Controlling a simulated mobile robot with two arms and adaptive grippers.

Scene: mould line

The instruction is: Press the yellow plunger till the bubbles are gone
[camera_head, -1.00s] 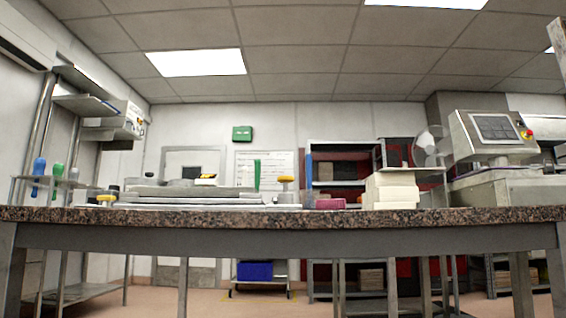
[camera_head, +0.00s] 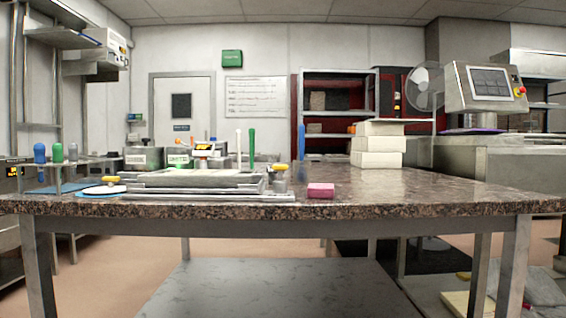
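A yellow knob (camera_head: 280,167) tops a small greyish cylinder at the back right of a stack of flat grey plates (camera_head: 190,181) on the table. A second yellow knob (camera_head: 110,180) shows at the left end of the plates, near a white round piece (camera_head: 102,190). I cannot tell which of the two is the plunger. No bubbles can be made out at this distance. Neither of my grippers is in view.
The speckled stone table (camera_head: 420,192) spans the view, with a clear front right. A pink block (camera_head: 320,190) lies near its front edge. White blocks (camera_head: 376,152) are stacked behind. Upright green (camera_head: 252,145) and blue (camera_head: 301,143) tools stand at the back. A machine with a screen (camera_head: 490,85) is at right.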

